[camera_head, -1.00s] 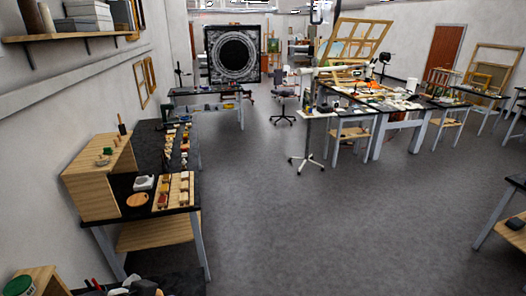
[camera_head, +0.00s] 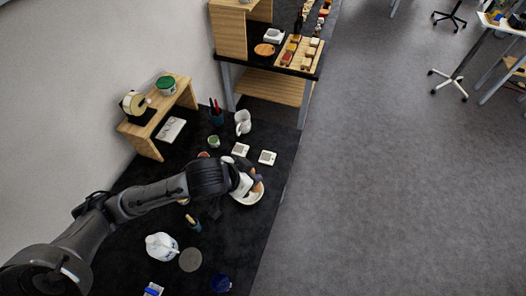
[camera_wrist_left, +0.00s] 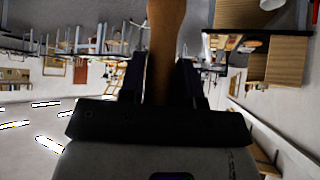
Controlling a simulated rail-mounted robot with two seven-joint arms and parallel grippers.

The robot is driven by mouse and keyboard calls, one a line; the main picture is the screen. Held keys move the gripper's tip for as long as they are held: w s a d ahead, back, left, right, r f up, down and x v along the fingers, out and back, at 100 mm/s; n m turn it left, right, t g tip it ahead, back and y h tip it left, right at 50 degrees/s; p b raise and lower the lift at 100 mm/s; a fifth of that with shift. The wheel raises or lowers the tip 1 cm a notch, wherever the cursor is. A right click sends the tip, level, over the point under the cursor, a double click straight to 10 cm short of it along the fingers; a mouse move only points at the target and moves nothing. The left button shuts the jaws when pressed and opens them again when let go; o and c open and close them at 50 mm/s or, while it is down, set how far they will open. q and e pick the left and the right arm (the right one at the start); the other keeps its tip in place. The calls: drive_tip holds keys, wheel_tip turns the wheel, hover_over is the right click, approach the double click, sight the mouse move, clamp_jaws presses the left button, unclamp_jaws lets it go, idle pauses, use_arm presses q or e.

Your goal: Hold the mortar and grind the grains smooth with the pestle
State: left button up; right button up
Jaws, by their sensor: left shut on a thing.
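The mortar, a pale bowl (camera_head: 251,200), stands on the black bench near its right edge, partly covered by my left gripper. My left gripper (camera_head: 246,184) is over the bowl, at the end of the dark arm from the lower left. In the left wrist view it (camera_wrist_left: 160,82) is shut on a smooth brown wooden pestle (camera_wrist_left: 166,35), which runs up out of the picture. A brown bit of it (camera_head: 259,187) shows at the bowl in the head view. Whether it touches the bowl's inside, and any grains, are hidden. My right gripper is not in view.
Two white square pieces (camera_head: 267,157), a white jug (camera_head: 243,122), and a dark cup of pens (camera_head: 216,115) stand behind the bowl. A white container (camera_head: 161,246), grey disc (camera_head: 190,260) and blue lidded jar (camera_head: 221,284) are in front. A small wooden shelf (camera_head: 148,145) stands at the left.

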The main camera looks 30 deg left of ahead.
use_arm(q)
drive_tip(key=s+a+f+n+y+b, duration=0.15)
drive_tip(key=a+f, duration=0.25)
drive_tip(key=f, duration=0.6)
drive_tip(key=a+f+n+b, duration=0.1)
drive_tip(key=a+f+b, duration=0.25)
drive_tip(key=f, duration=0.75)
drive_tip(key=shift+w+a+m+h, duration=1.05)
drive_tip(key=shift+w+m, duration=0.4)
drive_tip(key=shift+w, duration=3)
wheel_tip(320, 180, down, 8)
drive_tip(key=b, duration=0.8)
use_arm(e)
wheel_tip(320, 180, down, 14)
use_arm(q)
drive_tip(key=shift+a+r, duration=0.1)
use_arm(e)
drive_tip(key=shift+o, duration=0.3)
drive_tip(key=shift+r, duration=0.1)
